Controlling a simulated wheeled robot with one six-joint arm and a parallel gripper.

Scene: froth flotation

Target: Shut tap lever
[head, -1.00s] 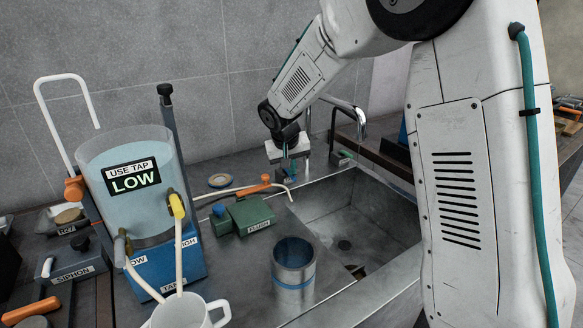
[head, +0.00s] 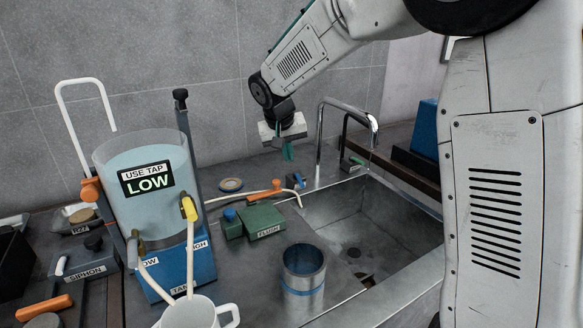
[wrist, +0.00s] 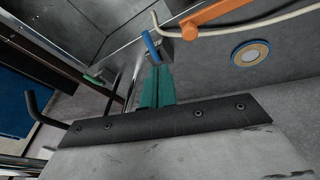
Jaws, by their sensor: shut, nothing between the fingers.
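A chrome tap (head: 321,130) with a curved spout stands at the back left of the sink. A small blue lever (head: 299,180) shows at its foot. It also shows in the wrist view as a blue bar (wrist: 151,47) just past my fingertips. A green lever (head: 356,160) sits at the right beside the spout. My gripper (head: 288,153) hangs above and slightly left of the blue lever, with a visible gap in the head view. Its teal fingers (wrist: 158,70) are shut with nothing between them. No water stream shows from the spout.
A clear tank (head: 150,195) marked "USE TAP LOW" stands left, with a yellow lever (head: 189,208) and hoses. An orange-handled valve (head: 265,194), green flush block (head: 262,219) and metal cup (head: 302,270) stand between tank and sink (head: 395,218). A white mug (head: 190,314) is in front.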

